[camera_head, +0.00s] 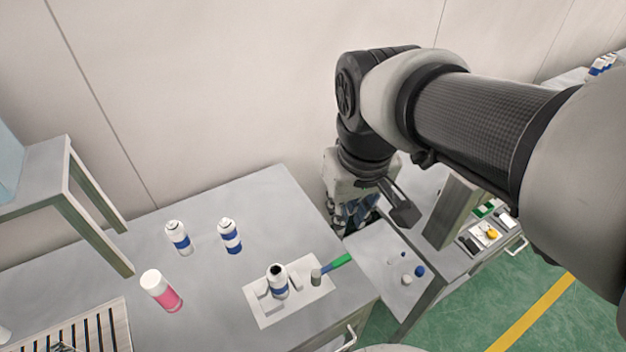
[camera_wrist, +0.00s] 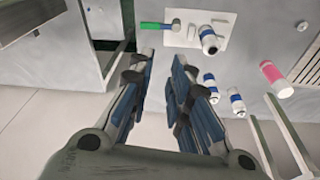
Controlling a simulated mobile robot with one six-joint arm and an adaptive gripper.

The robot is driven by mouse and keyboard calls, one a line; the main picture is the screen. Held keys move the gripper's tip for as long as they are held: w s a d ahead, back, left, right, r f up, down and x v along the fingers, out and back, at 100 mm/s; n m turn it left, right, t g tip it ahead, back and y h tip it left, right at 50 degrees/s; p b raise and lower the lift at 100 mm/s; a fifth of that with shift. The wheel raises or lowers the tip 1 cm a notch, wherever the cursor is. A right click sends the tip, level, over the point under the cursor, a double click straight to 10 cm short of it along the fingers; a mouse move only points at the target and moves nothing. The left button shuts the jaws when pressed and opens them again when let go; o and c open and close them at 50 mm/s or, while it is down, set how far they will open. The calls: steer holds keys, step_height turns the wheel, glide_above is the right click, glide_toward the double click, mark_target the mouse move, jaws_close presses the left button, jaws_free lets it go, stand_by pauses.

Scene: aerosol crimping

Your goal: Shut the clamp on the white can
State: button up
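A white can (camera_head: 277,288) with a blue band and dark open top stands upright on a white plate (camera_head: 262,318) at the table's front right. It also shows in the wrist view (camera_wrist: 208,40). A pale clamp block (camera_head: 299,279) sits at the can's right, another (camera_head: 268,302) at its left; I cannot tell if they touch it. A green handle (camera_head: 341,260) with a grey head (camera_head: 317,277) lies at the plate's right edge. My gripper (camera_wrist: 165,56) is open and empty, away from the plate, beyond the table's right edge in the head view.
Two white-and-blue cans (camera_head: 178,240) (camera_head: 230,238) and a pink can with white cap (camera_head: 162,291) stand on the table (camera_head: 100,278). A slatted rack (camera_head: 112,325) is front left. A lower side surface (camera_head: 376,262) holds small caps (camera_head: 419,271).

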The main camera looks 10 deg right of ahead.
steer(key=w+f+g, duration=0.1)
steer(key=w+f, duration=0.1)
steer(key=w, duration=0.1)
steer(key=w+f+g, duration=0.1)
steer(key=w+f, duration=0.1)
steer(key=w, duration=0.2)
steer(key=w+f+n, duration=0.1)
steer(key=w+f, duration=0.1)
steer(key=w, duration=0.1)
steer(key=shift+w+d+f+g+b, duration=0.2)
steer(key=shift+w+f+g+b, duration=0.1)
steer(key=shift+f+g, duration=0.1)
jaws_close()
steer(key=w+f+g, duration=0.1)
steer(key=w+f, duration=0.2)
steer(key=f, duration=0.2)
steer(key=w+f+n+g, duration=0.1)
steer(key=w+f, duration=0.2)
steer(key=f, duration=0.3)
steer(key=shift+w+d+f+h, duration=0.15)
steer(key=shift+w+f+h, duration=0.05)
steer(key=shift+w+h, duration=0.15)
steer(key=shift+f+b, duration=0.1)
steer(key=shift+b, duration=0.2)
